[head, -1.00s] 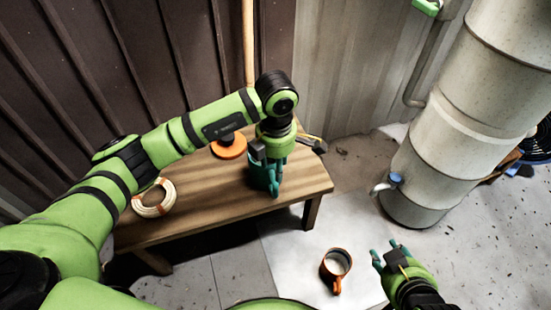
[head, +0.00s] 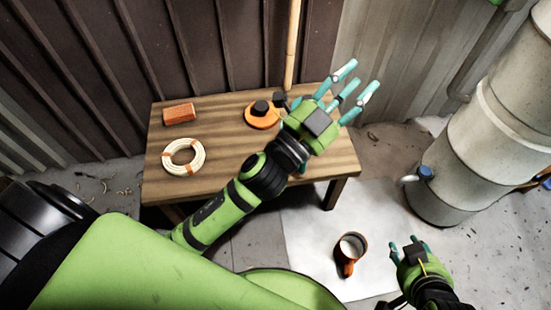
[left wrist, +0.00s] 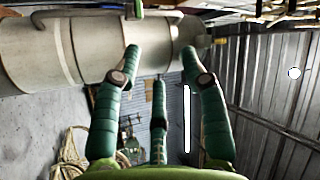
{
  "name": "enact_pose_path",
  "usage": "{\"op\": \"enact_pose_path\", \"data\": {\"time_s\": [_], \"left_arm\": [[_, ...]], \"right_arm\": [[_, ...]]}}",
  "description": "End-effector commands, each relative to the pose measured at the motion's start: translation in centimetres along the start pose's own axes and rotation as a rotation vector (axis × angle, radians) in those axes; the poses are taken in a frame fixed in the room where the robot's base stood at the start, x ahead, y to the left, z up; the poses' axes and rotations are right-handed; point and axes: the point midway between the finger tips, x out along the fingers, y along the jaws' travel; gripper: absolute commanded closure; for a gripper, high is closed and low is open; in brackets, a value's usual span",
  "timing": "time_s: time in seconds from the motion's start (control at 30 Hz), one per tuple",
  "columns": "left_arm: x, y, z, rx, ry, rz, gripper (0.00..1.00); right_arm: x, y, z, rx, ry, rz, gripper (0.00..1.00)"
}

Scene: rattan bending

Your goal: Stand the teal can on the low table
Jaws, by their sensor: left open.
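The low wooden table (head: 226,150) stands against the dark ribbed wall. I cannot see the teal can in either current view; my left arm and hand hide part of the table's right side. My left gripper (head: 352,88) is raised over the right end of the table, its teal fingers spread. The left wrist view shows the same gripper (left wrist: 161,62) open, with nothing between its fingers. My right gripper (head: 405,247) is low at the right, beside an orange mug, its fingers apart and empty.
On the table are an orange-brown block (head: 179,113), a coil of pale cane (head: 183,157) and an orange disc with a black knob (head: 262,114). A large pale duct (head: 475,140) stands at the right.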

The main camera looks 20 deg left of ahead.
Motion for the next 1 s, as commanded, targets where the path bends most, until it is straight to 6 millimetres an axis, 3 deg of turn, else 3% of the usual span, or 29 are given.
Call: {"op": "enact_pose_path", "data": {"time_s": [0.03,0.1,0.2,0.3,0.43,0.6,1.0], "left_arm": [[-2.0,0.4,3.4,-0.120,-0.170,0.012,0.57],[-5.3,1.5,7.7,-0.277,-0.399,0.042,0.57],[-11.2,4.2,12.0,-0.479,-0.700,0.113,0.57],[-17.2,7.1,13.7,-0.636,-0.941,0.197,0.57],[-22.7,9.6,13.7,-0.767,-1.141,0.289,0.57],[-25.3,10.7,13.2,-0.825,-1.233,0.341,0.57],[-25.3,10.7,13.2,-0.824,-1.235,0.343,0.57]], "right_arm": [[0.0,0.0,0.0,0.000,0.000,0.000,0.60],[0.0,0.0,0.0,0.000,0.000,0.000,0.60],[0.0,0.0,0.0,0.000,0.000,0.000,0.60],[0.0,0.0,0.0,0.000,0.000,0.000,0.60],[0.0,0.0,0.0,0.000,0.000,0.000,0.60],[0.0,0.0,0.0,0.000,0.000,0.000,0.60],[0.0,0.0,0.0,0.000,0.000,0.001,0.60]]}}
